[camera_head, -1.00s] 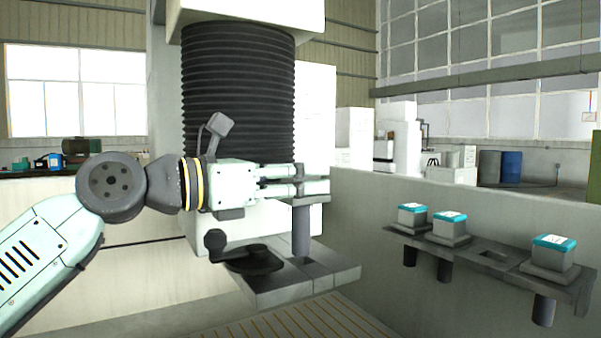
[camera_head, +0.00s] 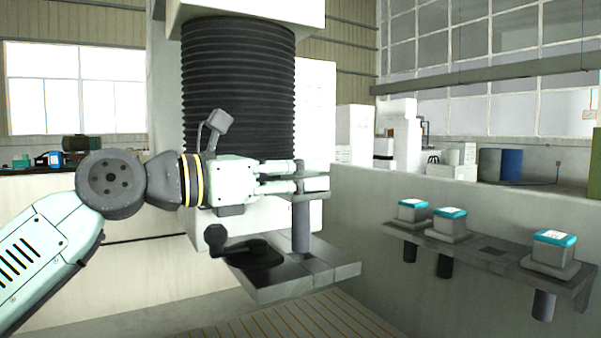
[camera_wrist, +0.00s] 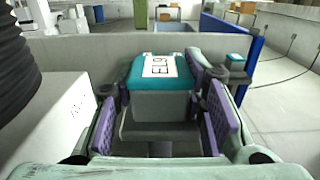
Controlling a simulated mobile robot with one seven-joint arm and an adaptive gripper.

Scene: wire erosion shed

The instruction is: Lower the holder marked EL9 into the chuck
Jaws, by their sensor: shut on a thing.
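The holder marked EL9 (camera_wrist: 160,95) has a teal top with a white label and a grey body, seen between the purple finger pads in the wrist view. My gripper (camera_head: 312,184) is shut on it. In the head view its dark round shank (camera_head: 300,232) hangs upright below a flat flange, with the fingers hiding most of the body. The chuck (camera_head: 335,272) is a flat grey block with a dark crank handle at its left. The shank's lower end appears over the chuck; I cannot tell whether it has entered.
A wall rack (camera_head: 470,258) at the right carries three teal-topped holders, the nearest one (camera_head: 553,248) at its right end, and one empty slot. A black bellows column (camera_head: 238,90) stands behind my gripper. A slatted floor lies below the chuck.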

